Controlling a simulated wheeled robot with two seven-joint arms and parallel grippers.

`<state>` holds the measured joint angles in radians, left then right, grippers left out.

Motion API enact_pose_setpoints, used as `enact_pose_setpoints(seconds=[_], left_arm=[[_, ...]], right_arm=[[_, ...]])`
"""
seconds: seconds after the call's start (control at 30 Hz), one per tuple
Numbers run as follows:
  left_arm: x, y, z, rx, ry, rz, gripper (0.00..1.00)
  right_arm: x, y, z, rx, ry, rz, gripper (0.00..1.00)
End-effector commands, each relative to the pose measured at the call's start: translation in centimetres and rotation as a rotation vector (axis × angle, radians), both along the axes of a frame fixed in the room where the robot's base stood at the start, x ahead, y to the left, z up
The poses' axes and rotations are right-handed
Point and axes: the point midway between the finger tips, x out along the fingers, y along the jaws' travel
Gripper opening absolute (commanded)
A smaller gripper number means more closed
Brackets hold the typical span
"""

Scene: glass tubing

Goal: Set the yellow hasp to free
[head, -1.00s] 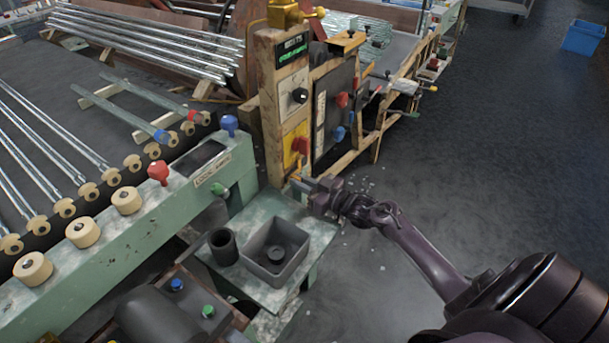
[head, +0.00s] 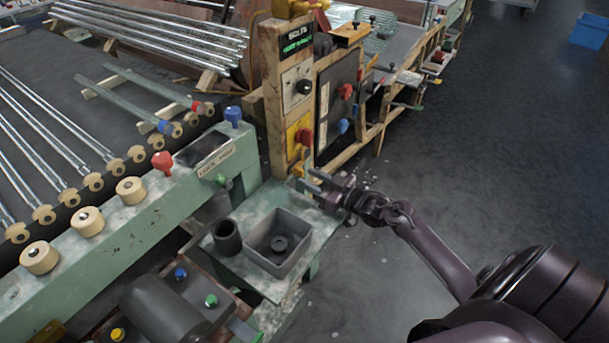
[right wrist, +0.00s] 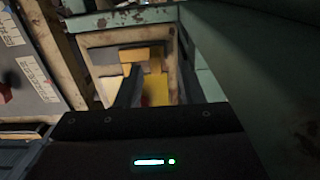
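A yellow hasp (head: 298,168) appears as a small yellow piece low on the wooden post, below a yellow plate (head: 293,138) with a red knob (head: 304,135). It is too small there to read its position. In the right wrist view a yellow piece (right wrist: 146,60), probably the hasp, sits inside a pale frame, partly hidden by a dark finger. My right gripper (head: 308,179) is beside the lower post, with its two fingers apart and nothing seen between them. I cannot tell whether a finger touches the hasp. My left gripper is out of view.
A green stand (head: 325,222) with a grey square bin (head: 258,245) and a dark cup (head: 227,237) lies just below the right gripper. The green machine rail (head: 130,225) with knobs runs to the left. Open floor (head: 480,150) lies to the right.

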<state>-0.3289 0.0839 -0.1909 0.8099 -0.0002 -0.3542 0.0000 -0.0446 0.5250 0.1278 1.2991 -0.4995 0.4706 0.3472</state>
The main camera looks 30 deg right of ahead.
Motion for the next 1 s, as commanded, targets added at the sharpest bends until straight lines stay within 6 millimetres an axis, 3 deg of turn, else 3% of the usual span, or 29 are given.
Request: enact_pose_setpoints(seconds=[0.1, 0.3, 1.0], left_arm=[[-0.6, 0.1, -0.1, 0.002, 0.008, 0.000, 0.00], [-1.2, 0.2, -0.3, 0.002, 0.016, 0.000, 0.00], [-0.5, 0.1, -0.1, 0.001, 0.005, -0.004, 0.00]], right_arm=[[-2.1, -0.8, -0.1, -0.001, 0.003, 0.001, 0.35], [-4.1, -1.6, -0.1, 0.000, 0.001, 0.002, 0.35], [-4.5, -1.8, 0.0, 0.000, 0.000, 0.001, 0.35]])
